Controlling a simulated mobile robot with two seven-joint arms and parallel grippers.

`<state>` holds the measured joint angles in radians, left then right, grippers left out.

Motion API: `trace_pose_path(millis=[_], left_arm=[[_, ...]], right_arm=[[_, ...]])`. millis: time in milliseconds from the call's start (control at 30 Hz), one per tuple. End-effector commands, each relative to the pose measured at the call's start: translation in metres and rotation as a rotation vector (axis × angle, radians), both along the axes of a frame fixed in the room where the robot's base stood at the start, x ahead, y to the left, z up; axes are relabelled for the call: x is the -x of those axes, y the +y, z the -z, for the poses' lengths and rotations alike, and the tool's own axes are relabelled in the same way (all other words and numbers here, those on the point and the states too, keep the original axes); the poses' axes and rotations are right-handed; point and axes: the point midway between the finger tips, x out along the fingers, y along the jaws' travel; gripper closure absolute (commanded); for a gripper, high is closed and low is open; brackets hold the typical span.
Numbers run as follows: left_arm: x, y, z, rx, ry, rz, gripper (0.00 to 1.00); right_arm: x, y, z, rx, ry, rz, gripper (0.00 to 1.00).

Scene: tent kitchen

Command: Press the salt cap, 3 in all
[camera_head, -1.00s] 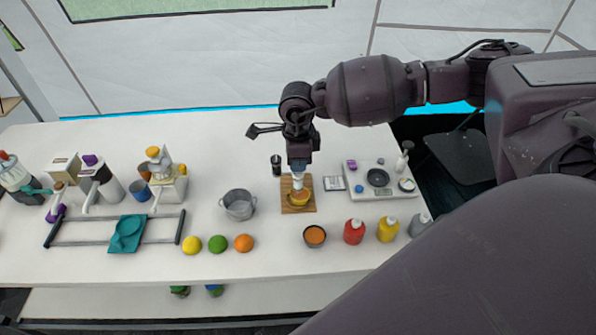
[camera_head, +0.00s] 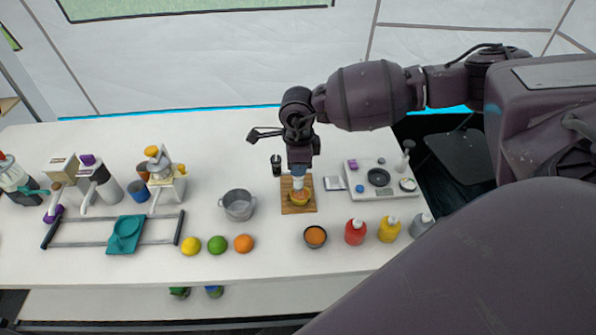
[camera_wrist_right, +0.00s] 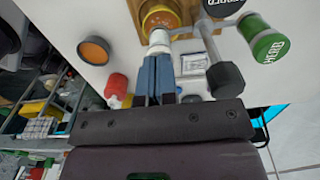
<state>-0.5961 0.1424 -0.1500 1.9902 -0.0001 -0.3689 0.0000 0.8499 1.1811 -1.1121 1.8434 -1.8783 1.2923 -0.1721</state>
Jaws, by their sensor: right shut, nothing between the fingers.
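My right gripper (camera_head: 298,171) points down with its blue fingers shut and empty. In the right wrist view its fingertips (camera_wrist_right: 157,59) are at the near end of a small white cylinder (camera_wrist_right: 158,39), which looks like the salt with its cap. The fingers hide the cap, and I cannot tell whether they press on it. In the head view the white cylinder (camera_head: 298,184) is upright below the fingers, over a yellow-orange bowl (camera_head: 299,198) on a wooden board (camera_head: 297,209). My left gripper is out of view.
A white appliance (camera_head: 381,178) is to the right. An orange-filled bowl (camera_head: 315,236), red bottle (camera_head: 355,232) and yellow bottle (camera_head: 389,229) are in front.

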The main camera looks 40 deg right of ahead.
Motion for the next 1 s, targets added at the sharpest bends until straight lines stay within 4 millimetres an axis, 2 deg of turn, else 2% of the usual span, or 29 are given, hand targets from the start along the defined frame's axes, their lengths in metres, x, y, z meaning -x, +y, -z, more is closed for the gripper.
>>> trace_pose_path(millis=[267,600,1000], left_arm=[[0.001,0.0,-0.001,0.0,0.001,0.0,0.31],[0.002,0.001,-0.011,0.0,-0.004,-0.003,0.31],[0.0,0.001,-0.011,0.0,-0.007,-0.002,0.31]], right_arm=[[0.0,0.0,-0.001,0.0,0.0,0.0,1.0],[0.0,0.0,-0.017,-0.001,-0.001,0.001,1.0],[0.0,0.0,-0.016,0.0,0.001,0.0,1.0]])
